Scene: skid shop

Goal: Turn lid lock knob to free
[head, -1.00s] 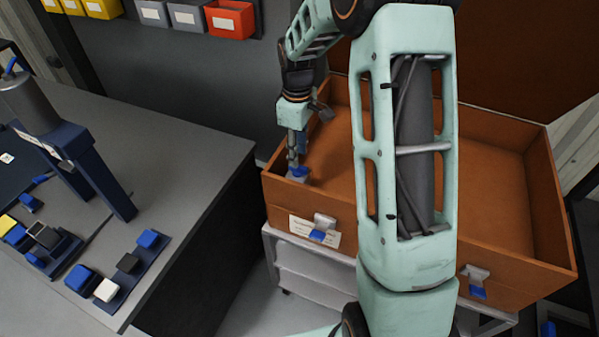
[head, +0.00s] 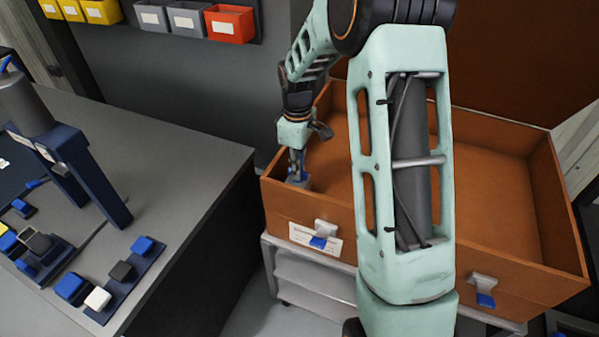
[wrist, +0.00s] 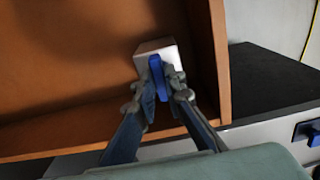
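The lid lock knob is a blue bar-shaped handle (wrist: 157,68) on a pale grey block (wrist: 158,47) in the near left corner of the orange-brown crate (head: 400,275). In the wrist view my gripper (wrist: 163,88) has one finger on each side of the blue knob, and both seem to touch it. The gripper looks shut on the knob. In the head view my gripper (head: 296,172) reaches down into that corner, and the fingers largely hide the knob. The crate's lid (head: 510,60) stands raised behind it.
Two latches with blue tabs, a left one (head: 322,236) and a right one (head: 484,292), are on the crate's front. A grey bench (head: 180,170) with blue fixtures stands at left. Small bins (head: 230,24) hang on the wall. The visible crate floor is empty.

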